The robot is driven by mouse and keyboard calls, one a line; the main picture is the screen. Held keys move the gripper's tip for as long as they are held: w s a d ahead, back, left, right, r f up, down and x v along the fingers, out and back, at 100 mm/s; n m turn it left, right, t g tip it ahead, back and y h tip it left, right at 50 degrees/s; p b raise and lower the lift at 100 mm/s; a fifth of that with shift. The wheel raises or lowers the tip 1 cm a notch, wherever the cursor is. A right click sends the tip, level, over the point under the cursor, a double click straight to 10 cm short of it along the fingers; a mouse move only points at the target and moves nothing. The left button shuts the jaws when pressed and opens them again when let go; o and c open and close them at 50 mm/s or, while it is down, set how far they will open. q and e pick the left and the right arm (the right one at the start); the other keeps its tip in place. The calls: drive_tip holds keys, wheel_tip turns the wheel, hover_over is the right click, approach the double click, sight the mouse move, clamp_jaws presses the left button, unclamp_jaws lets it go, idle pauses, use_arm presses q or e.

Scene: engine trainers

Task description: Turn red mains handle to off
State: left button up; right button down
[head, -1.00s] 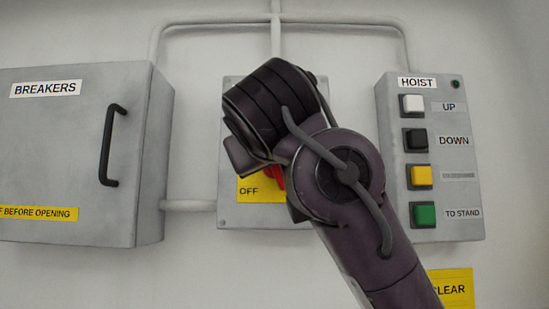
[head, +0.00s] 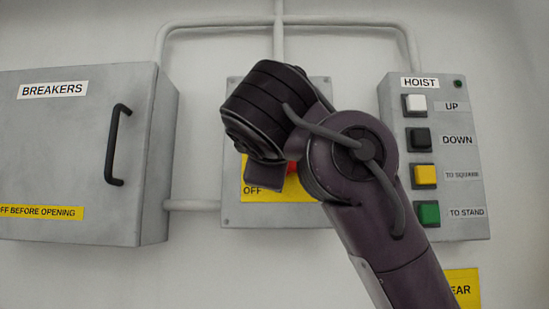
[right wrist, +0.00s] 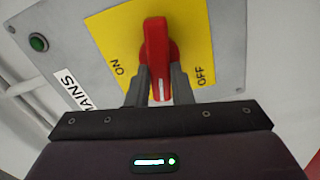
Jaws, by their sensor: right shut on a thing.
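The red mains handle (right wrist: 157,45) sits on a yellow plate (right wrist: 198,30) on the grey mains box (right wrist: 235,65). In the right wrist view it stands nearly upright in the picture, between the words ON at left and OFF at right. My right gripper (right wrist: 160,88) is shut on its near end, one dark finger on each side. In the head view my right arm hides most of the box (head: 232,130); only a bit of the red handle (head: 293,167) and the word OFF show. My left gripper is not in view.
A breakers cabinet (head: 70,150) with a black pull handle (head: 116,145) is at left. A hoist panel (head: 395,160) with several square buttons is close to the right of my arm. A green round button (right wrist: 38,42) is on the mains box. Grey conduits run along the wall.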

drive_tip(key=shift+f+n, duration=0.15)
drive_tip(key=shift+n, duration=0.95)
drive_tip(key=c, duration=1.3)
unclamp_jaws()
drive_tip(key=s+b, duration=0.4)
drive_tip(key=s, duration=0.4)
drive_tip(key=shift+w, duration=0.1)
